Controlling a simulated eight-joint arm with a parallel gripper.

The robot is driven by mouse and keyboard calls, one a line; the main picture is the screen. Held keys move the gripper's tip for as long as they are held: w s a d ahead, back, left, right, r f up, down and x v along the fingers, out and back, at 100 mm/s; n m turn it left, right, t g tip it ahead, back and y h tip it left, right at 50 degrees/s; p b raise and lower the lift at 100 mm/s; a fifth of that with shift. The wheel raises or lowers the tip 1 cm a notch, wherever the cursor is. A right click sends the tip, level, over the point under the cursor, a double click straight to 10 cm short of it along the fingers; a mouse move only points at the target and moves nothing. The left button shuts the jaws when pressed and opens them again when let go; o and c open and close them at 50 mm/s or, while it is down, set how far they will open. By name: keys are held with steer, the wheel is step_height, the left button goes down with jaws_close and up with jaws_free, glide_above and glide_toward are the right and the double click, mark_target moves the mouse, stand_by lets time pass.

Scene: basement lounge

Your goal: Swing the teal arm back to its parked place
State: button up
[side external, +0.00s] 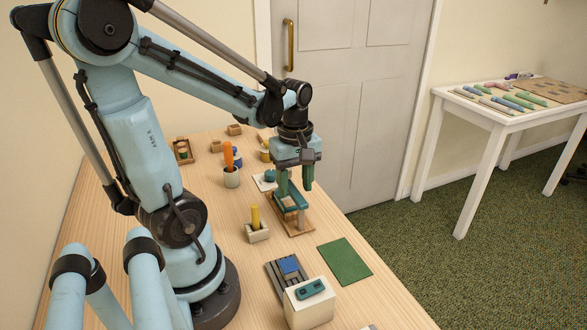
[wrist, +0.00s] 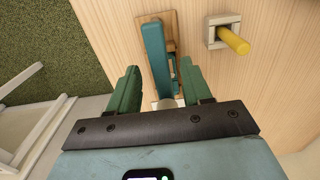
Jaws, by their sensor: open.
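The teal arm (side external: 291,203) is a bar mounted on a wooden board (side external: 303,226) on the table. In the wrist view the teal arm (wrist: 157,58) runs lengthwise over the board (wrist: 171,21), with a wooden block beside it on the right. My gripper (side external: 295,186) points down just above the teal arm. Its green fingers are spread, one on each side of the bar in the wrist view (wrist: 160,72), with visible gaps. I cannot tell whether a finger touches it. The near end of the bar is partly hidden by my gripper. No marked parked place is clear.
A holder with a yellow peg (side external: 255,216) stands left of the board. A green mat (side external: 344,261), a slatted rack with a blue block (side external: 289,266) and a white box with a teal piece (side external: 310,290) lie nearer. A cup with an orange handle (side external: 229,156) stands behind.

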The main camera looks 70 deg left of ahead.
steer(key=shift+f, duration=0.4)
jaws_close()
